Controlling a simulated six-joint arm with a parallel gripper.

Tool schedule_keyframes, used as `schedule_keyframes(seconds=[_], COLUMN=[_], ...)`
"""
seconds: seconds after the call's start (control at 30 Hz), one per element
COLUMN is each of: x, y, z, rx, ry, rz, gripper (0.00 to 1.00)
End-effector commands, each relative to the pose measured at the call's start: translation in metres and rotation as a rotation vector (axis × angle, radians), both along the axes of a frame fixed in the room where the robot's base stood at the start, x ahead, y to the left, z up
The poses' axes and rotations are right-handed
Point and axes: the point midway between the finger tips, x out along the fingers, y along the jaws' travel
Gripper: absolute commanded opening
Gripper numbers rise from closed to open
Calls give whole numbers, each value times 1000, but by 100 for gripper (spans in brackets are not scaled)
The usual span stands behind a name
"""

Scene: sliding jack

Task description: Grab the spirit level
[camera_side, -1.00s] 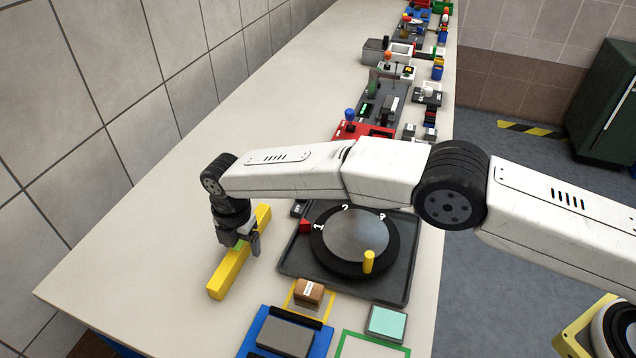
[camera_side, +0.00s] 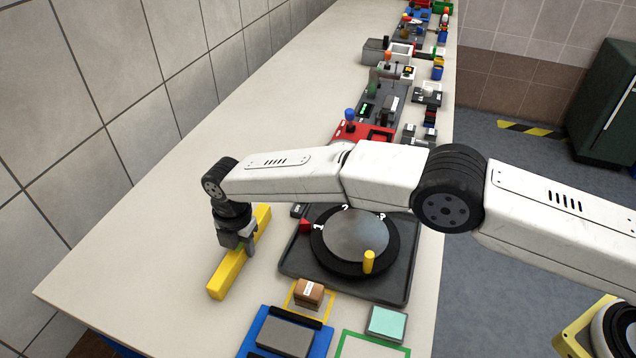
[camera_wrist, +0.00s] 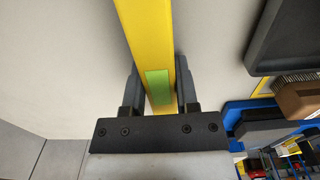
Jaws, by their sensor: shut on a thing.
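The yellow spirit level (camera_side: 228,276) lies on the left part of the pale bench in the side view, its length running from lower left to upper right. In the wrist view the level (camera_wrist: 147,35) runs up the picture, with a green vial window (camera_wrist: 158,88) near my fingers. My gripper (camera_side: 239,246) is down at the bench around the middle of the level. In the wrist view my gripper (camera_wrist: 160,97) has one finger on each side of the level, shut on it. The fingertips are partly hidden.
To the right stands a dark tray (camera_side: 290,266) with a round numbered dial (camera_side: 356,236) and a yellow peg (camera_side: 369,261). A brown block (camera_side: 309,292), a blue-framed grey block (camera_side: 285,336) and a mint block (camera_side: 386,322) sit in front. The bench left of the level is clear.

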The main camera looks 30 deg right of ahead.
Motion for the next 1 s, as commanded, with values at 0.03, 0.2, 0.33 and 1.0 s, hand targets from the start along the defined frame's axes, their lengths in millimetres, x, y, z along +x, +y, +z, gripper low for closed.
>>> schedule_keyframes(seconds=[0.03, 0.2, 0.33, 1.0], x=[0, 0, 0, -13], y=[0, 0, 0, -8], z=[1, 1, 3, 52], rx=[1, 1, 1, 1], ry=[-1, -1, -1, -1], rz=[0, 0, 0, 0], gripper=[0, 0, 0, 0])
